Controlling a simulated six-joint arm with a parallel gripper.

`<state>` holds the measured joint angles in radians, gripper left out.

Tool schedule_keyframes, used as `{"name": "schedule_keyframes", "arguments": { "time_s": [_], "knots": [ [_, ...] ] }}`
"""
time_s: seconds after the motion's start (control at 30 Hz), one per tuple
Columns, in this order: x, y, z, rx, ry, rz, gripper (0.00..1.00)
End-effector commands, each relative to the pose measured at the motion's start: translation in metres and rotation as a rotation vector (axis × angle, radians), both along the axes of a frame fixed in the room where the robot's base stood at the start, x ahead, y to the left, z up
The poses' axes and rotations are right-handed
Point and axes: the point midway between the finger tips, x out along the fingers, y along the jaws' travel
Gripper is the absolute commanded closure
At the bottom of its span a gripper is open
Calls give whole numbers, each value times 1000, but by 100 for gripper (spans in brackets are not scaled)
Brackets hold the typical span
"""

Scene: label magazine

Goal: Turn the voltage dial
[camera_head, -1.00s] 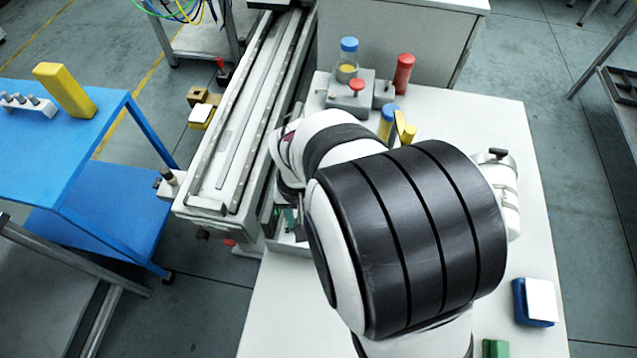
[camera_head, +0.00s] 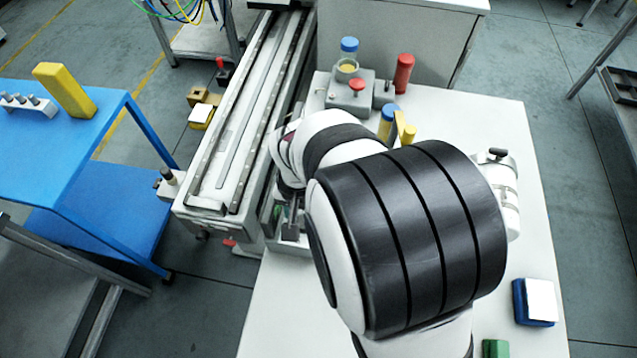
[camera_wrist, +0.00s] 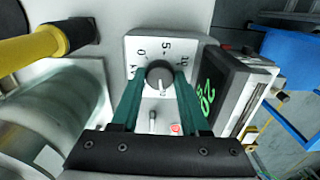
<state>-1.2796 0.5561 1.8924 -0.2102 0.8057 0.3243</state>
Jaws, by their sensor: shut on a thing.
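The voltage dial (camera_wrist: 157,70) is a round dark knob on a pale panel (camera_wrist: 136,40) in the wrist view. Number marks ring it, with 0, 5 and 10 legible. A white pointer line on the knob points toward the bottom of the picture. My gripper (camera_wrist: 160,79) is shut on the dial, with one green finger at each side. A display (camera_wrist: 207,95) right of the panel shows green digits, sideways, that seem to read 20. In the head view my arm hides the dial, and only a little of the panel area shows.
A small metal toggle (camera_wrist: 152,121) and a red button (camera_wrist: 175,128) sit below the dial between my fingers. A yellow and black cylinder (camera_wrist: 45,45) and a clear rounded body (camera_wrist: 60,115) are close at left. A long rail (camera_head: 240,120) runs left of the white table (camera_head: 480,120).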

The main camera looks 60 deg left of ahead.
Motion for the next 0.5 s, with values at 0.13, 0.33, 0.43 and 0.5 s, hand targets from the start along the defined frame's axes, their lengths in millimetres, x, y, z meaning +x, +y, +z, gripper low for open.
{"name": "schedule_keyframes", "arguments": {
  "time_s": [0.13, 0.33, 0.43, 0.5],
  "knots": [
    [0, 0, 0, -1, 1, 0, 32],
    [0, 0, 0, -1, 1, 0, 26],
    [0, 0, 0, 0, 0, 0, 26],
    [0, 0, 4, 1, 0, 1, 26]
  ]
}}
